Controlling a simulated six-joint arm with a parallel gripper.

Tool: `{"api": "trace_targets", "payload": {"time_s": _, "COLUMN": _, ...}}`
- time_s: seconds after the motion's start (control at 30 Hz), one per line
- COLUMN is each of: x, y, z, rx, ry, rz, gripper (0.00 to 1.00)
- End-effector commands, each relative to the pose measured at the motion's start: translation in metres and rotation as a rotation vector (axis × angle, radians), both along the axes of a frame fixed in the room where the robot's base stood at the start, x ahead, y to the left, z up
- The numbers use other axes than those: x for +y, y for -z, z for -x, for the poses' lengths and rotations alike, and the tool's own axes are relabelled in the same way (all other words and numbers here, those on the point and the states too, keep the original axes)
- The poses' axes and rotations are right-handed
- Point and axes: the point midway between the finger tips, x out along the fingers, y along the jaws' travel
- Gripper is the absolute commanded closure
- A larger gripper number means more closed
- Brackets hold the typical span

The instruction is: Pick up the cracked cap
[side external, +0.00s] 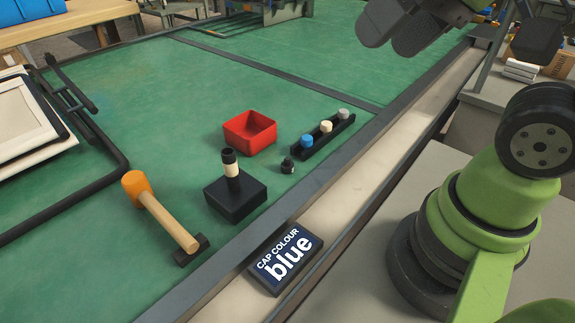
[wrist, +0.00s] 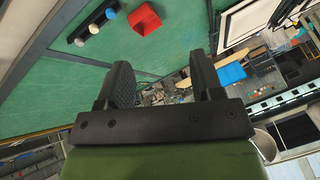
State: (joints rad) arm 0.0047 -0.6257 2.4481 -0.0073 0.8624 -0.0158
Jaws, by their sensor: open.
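I cannot tell for certain which piece is the cracked cap. A black post stands upright on a square black base (side external: 236,201) in the side view. It has a cream band (side external: 232,169) and a black piece (side external: 229,156) on top; no crack can be made out at this size. A small black part (side external: 287,165) lies on the green surface beside the rack. My gripper (wrist: 165,78) shows in the wrist view with its two dark fingers apart and nothing between them. It is high up, well away from the post.
A black rack (side external: 320,140) holds a blue, a cream and a grey cap. A red open box (side external: 250,133) stands behind the post. A mallet (side external: 160,212) lies to its left. A sign (side external: 285,258) reads "CAP COLOUR blue".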

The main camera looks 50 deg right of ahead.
Motion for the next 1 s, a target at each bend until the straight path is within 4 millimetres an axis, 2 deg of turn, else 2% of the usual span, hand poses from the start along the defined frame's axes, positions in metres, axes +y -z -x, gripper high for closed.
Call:
{"api": "trace_targets", "payload": {"time_s": 0.17, "x": -0.009, "y": 0.018, "z": -0.051, "rx": 0.105, "ry": -0.041, "rz": 0.077, "gripper": 0.40}}
{"api": "trace_targets", "payload": {"time_s": 0.27, "x": -0.015, "y": 0.036, "z": -0.080, "rx": 0.161, "ry": -0.074, "rz": 0.118, "gripper": 0.40}}
{"api": "trace_targets", "payload": {"time_s": 0.37, "x": -0.021, "y": 0.061, "z": -0.107, "rx": 0.217, "ry": -0.109, "rz": 0.155, "gripper": 0.40}}
{"api": "trace_targets", "payload": {"time_s": 0.5, "x": -0.029, "y": 0.107, "z": -0.139, "rx": 0.295, "ry": -0.169, "rz": 0.203, "gripper": 0.40}}
{"api": "trace_targets", "payload": {"time_s": 0.7, "x": -0.038, "y": 0.177, "z": -0.165, "rx": 0.388, "ry": -0.253, "rz": 0.247, "gripper": 0.40}}
{"api": "trace_targets", "payload": {"time_s": 0.8, "x": -0.041, "y": 0.202, "z": -0.169, "rx": 0.416, "ry": -0.282, "rz": 0.259, "gripper": 0.40}}
{"api": "trace_targets", "payload": {"time_s": 1.0, "x": -0.042, "y": 0.228, "z": -0.172, "rx": 0.439, "ry": -0.306, "rz": 0.267, "gripper": 0.40}}
